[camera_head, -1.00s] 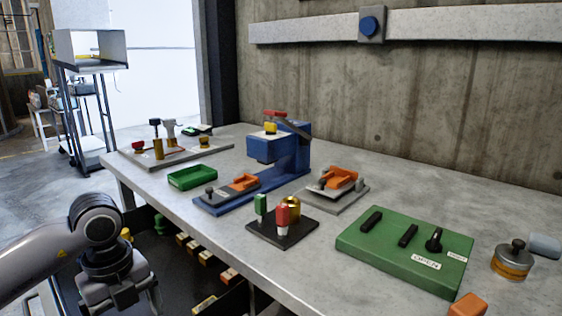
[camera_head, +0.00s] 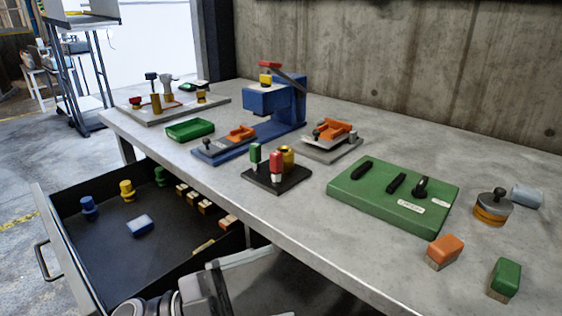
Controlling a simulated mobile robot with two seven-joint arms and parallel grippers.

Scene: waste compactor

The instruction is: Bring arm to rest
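Part of my arm shows at the bottom centre of the head view, low in front of the table (camera_head: 290,222) and beside the open drawer. No fingertips of either gripper can be seen, so I cannot tell whether they hold anything. The drawer (camera_head: 85,272) is pulled out at the left, with its handle (camera_head: 42,262) at its front.
On the table stand a blue press (camera_head: 285,105), a green panel (camera_head: 385,200), a black holder (camera_head: 275,180), a green tray (camera_head: 190,130), and orange (camera_head: 446,247) and green (camera_head: 505,275) blocks.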

